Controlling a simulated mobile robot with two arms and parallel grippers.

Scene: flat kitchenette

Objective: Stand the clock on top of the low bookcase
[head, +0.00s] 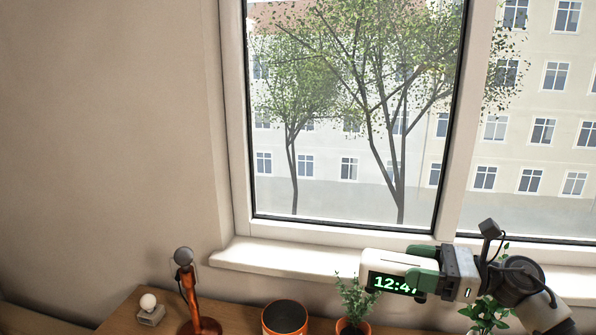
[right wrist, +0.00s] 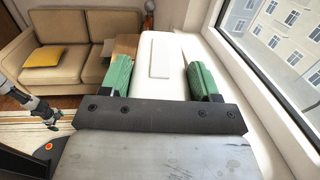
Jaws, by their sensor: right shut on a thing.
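The clock (head: 392,283) is a white box with a dark face and green digits, "12:4" showing and the rest hidden. My right gripper (head: 422,268) is shut on it, with green fingers on two sides, in front of the window sill. In the right wrist view the clock's pale back (right wrist: 160,65) lies between the fingers of my right gripper (right wrist: 160,78). A wooden top (head: 120,316), perhaps the bookcase's, shows low in the head view; the clock appears above its right part. An arm, likely my left (right wrist: 35,108), shows small in the wrist view; its jaws are unclear.
Another plant (head: 487,312) is under my right arm. A sofa (right wrist: 68,50) is farther off.

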